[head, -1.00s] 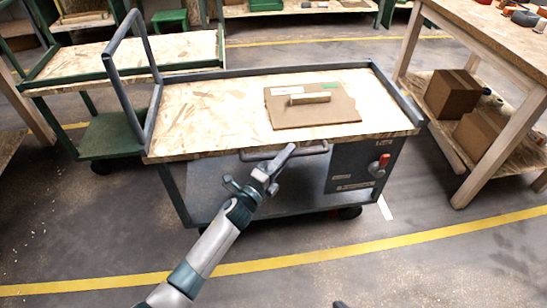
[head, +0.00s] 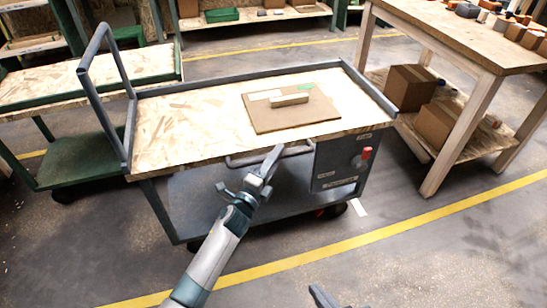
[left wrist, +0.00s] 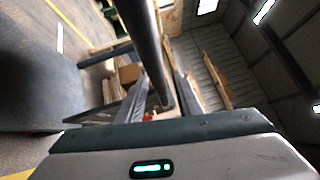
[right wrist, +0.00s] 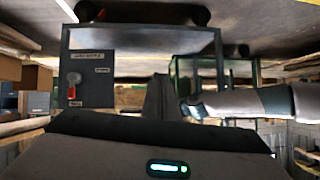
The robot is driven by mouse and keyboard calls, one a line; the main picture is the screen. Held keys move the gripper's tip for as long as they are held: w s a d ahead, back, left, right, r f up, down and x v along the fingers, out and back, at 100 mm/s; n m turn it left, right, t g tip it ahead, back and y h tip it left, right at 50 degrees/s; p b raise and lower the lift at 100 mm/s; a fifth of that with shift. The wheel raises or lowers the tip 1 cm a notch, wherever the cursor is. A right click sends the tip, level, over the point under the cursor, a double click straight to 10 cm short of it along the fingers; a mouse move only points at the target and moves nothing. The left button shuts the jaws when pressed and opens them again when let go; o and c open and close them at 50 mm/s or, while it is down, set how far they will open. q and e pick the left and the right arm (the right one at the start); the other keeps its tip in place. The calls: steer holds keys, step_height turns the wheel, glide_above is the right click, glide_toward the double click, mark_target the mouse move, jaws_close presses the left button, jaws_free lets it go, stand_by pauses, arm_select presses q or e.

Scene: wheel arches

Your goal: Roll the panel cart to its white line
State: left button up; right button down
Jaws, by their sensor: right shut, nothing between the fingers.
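The panel cart (head: 190,138) has a pale chipboard top with a grey rim, an upright handle frame at its left end and a lower grey deck. A dark control box with a red knob (head: 365,154) sits under its right end. My left gripper (head: 272,165) is at the near-side bar handle (head: 299,151). In the left wrist view the bar (left wrist: 146,40) passes between its fingers, which look closed on it. My right gripper (right wrist: 163,98) is shut and empty; its tip shows at the head view's bottom edge. A short white line (head: 359,207) lies beside the cart's right wheel.
A brown board with a small block (head: 290,99) lies on the cart. A wooden table (head: 455,50) with boxes on its shelf stands close on the right. A green cart (head: 85,160) is close on the left. A yellow floor line (head: 420,219) crosses open floor in front.

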arm_select(q)
steer(key=shift+a, duration=0.2)
